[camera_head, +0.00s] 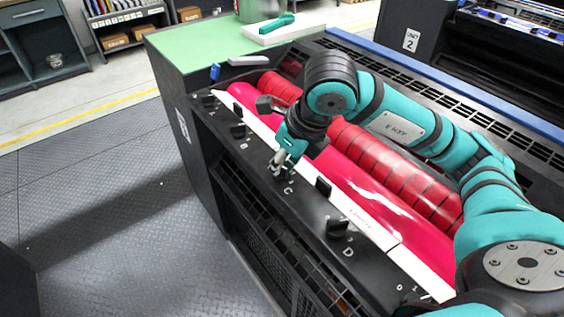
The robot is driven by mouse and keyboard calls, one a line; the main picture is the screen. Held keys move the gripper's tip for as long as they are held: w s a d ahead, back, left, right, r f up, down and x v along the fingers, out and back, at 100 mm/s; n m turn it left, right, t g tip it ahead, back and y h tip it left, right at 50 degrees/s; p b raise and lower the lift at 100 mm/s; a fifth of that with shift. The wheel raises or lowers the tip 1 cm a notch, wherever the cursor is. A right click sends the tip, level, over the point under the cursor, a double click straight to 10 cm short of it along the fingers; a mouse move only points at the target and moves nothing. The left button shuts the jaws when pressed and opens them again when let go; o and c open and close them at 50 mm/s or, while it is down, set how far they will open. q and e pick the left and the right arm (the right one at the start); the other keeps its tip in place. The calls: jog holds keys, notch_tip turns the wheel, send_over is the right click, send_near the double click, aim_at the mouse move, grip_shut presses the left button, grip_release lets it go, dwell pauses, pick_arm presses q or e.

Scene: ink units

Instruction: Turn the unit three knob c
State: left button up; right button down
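The ink unit in front of me has a black side rail (305,212) with knobs in a row marked A, B, C and D. My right arm reaches in from the right, and my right gripper (278,165) points down at the rail just above the letter C. Its fingers are close together at the place of knob C and hide that knob, so I cannot tell whether they touch or grip it. Knob B (238,131) and knob D (337,228) show uncovered. Knob A (208,100) is at the far end. My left gripper is out of view.
Red rollers (385,175) and a white strip (365,224) run beside the rail, under my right arm. A green-topped surface (200,48) with a white tray (283,32) is at the far end. Unit 2 (411,40) stands behind. The floor at left is clear.

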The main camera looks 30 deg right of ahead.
jog(key=shift+s+f, duration=0.1)
jog(key=shift+f, duration=0.05)
jog(key=c, duration=1.4)
grip_release()
jog(key=shift+a, duration=0.1)
jog(key=v, duration=1.2)
